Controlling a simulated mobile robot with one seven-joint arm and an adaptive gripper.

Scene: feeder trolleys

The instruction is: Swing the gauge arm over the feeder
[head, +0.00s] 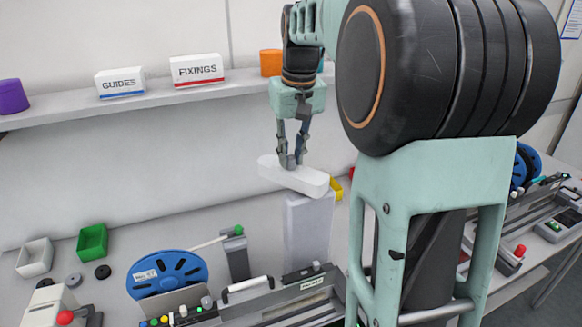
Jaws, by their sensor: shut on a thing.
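A white, round-ended bar (276,171), which looks like the gauge arm, lies across the top of a pale upright post (308,235). It points left and away from the post. My gripper (290,162) comes down from above, its fingers closed at the middle of the bar's top; exactly what part they grip is too small to tell. The feeder (300,302), a long grey unit with a label and a dark strip, lies on the table below, in front of the post. My arm hides its right end.
A blue reel (166,275) stands left of the feeder, near a dark post (237,258) with a thin rod and green knob. Green (92,243) and white (34,257) bins sit at left. A shelf (150,97) holds boxes behind. Another feeder trolley is at right.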

